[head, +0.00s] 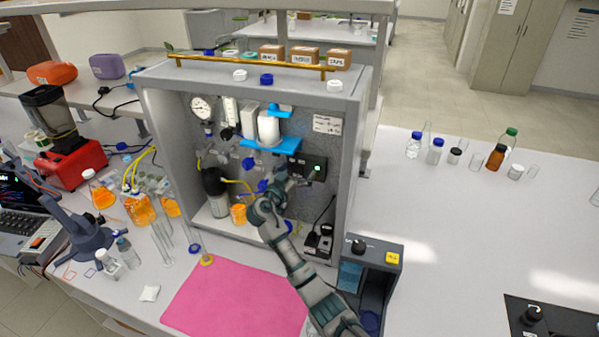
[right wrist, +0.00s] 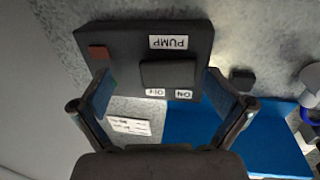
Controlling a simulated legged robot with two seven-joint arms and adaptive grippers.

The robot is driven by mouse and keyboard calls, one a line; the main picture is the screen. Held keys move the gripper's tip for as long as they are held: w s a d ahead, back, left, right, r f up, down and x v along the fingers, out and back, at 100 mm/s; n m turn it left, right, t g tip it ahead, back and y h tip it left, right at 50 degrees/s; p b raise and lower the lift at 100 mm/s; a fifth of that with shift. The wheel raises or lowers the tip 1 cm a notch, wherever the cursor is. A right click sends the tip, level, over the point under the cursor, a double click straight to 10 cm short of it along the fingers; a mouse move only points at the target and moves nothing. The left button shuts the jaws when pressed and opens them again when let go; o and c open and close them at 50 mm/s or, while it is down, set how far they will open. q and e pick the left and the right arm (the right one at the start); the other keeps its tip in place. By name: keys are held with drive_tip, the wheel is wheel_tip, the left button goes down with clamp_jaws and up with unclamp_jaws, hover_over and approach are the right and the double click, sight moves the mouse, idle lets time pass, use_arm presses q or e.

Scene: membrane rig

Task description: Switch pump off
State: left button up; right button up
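The pump switch box (head: 309,166) is a dark box on the back wall of the open rig cabinet, with a small lit green lamp (head: 317,168). In the right wrist view the box (right wrist: 190,38) appears upside down, with a PUMP label, a dark rocker switch (right wrist: 168,74) and ON and OFF labels. Contact with the box cannot be told. My left gripper is not in view.
The cabinet's right wall (head: 350,160) stands beside my arm. A black bottle (head: 213,185) and tubing are to the left. A pink mat (head: 235,300) lies in front.

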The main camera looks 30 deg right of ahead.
drive_tip(key=a, duration=0.3)
drive_tip(key=shift+w+a, duration=0.15)
drive_tip(key=shift+a, duration=0.25)
clamp_jaws()
drive_tip(key=shift+d, duration=0.15)
drive_tip(key=c, duration=0.7)
unclamp_jaws()
drive_tip(key=shift+s+d, duration=0.2)
drive_tip(key=shift+d, duration=0.3)
drive_tip(key=shift+s+d, duration=0.2)
drive_tip(key=shift+d, duration=0.3)
drive_tip(key=o, duration=0.4)
drive_tip(key=shift+s+d+r, duration=0.1)
drive_tip(key=shift+s+d, duration=0.05)
drive_tip(key=shift+d, duration=0.05)
drive_tip(key=o, duration=0.4)
drive_tip(key=shift+d, duration=0.1)
drive_tip(key=shift+o, duration=1)
drive_tip(key=shift+w+f, duration=0.35)
drive_tip(key=shift+w, duration=0.2)
drive_tip(key=shift+a, duration=0.25)
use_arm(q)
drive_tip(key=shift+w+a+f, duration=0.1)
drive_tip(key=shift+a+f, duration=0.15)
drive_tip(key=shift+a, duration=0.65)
use_arm(e)
approach(293, 168)
drive_tip(key=v, duration=0.3)
drive_tip(key=shift+s+f, duration=0.25)
drive_tip(key=shift+s, duration=0.1)
